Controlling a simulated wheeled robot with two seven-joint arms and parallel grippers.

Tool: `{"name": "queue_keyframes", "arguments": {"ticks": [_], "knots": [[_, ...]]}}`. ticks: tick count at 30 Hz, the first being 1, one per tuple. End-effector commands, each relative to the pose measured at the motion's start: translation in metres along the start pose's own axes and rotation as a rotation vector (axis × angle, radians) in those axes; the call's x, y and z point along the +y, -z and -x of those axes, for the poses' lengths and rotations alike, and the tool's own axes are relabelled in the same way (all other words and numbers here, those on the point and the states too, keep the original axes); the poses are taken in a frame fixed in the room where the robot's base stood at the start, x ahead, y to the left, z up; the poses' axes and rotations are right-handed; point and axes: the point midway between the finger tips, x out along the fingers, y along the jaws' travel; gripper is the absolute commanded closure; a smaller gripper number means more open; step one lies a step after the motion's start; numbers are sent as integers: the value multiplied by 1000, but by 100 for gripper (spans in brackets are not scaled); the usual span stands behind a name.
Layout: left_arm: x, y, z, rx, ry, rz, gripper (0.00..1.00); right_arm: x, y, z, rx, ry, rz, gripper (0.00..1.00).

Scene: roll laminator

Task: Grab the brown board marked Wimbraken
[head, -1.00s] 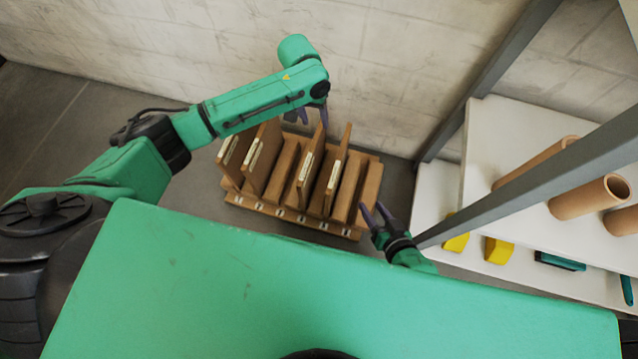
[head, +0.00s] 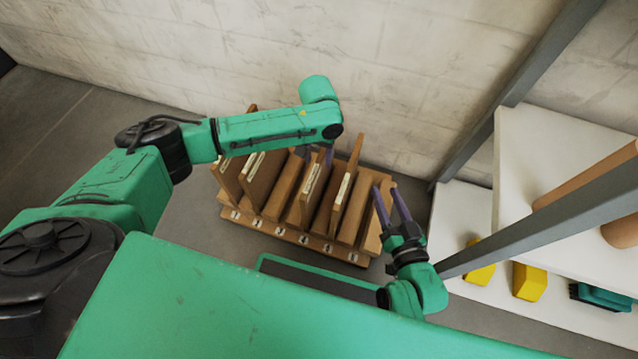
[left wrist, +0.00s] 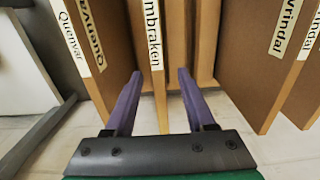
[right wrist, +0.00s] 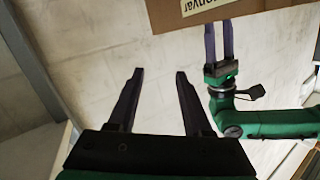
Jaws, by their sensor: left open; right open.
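The brown board marked Wimbraken (head: 311,187) stands upright in a slotted wooden rack (head: 284,233). In the left wrist view the Wimbraken board (left wrist: 157,85) shows its label end on, partly cut off by the top edge. My left gripper (left wrist: 160,75) is open, with one purple finger on each side of that board and gaps visible. In the head view its fingers (head: 318,155) are partly hidden by my forearm. My right gripper (head: 386,190) is open and empty, right of the rack. In the right wrist view its fingers (right wrist: 158,73) hold nothing.
A Quenvar board (left wrist: 88,60) stands beside the Wimbraken board, and a Vrindal board (left wrist: 265,70) stands across a gap. Another board (head: 227,175) is at the rack's left end. A wall lies behind. White shelves (head: 560,150) with a grey post (head: 560,225) stand at the right.

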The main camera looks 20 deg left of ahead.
Motion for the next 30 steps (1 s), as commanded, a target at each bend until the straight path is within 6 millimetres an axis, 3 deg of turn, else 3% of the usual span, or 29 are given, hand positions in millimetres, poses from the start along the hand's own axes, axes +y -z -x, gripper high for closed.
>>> {"name": "queue_keyframes", "arguments": {"ticks": [6, 15, 23, 30], "knots": [[0, 1, -8, 0, 0, 0, 45, -1, 57, -20, 160, 19, 46, 50], [1, 1, -16, 1, 0, 0, 45, -8, 137, -33, 382, 48, 109, 50], [2, 2, -24, 1, 0, 0, 45, -20, 207, -29, 583, 77, 162, 50], [2, 1, -34, 1, 0, 0, 45, -34, 269, -14, 774, 107, 212, 50]]}}
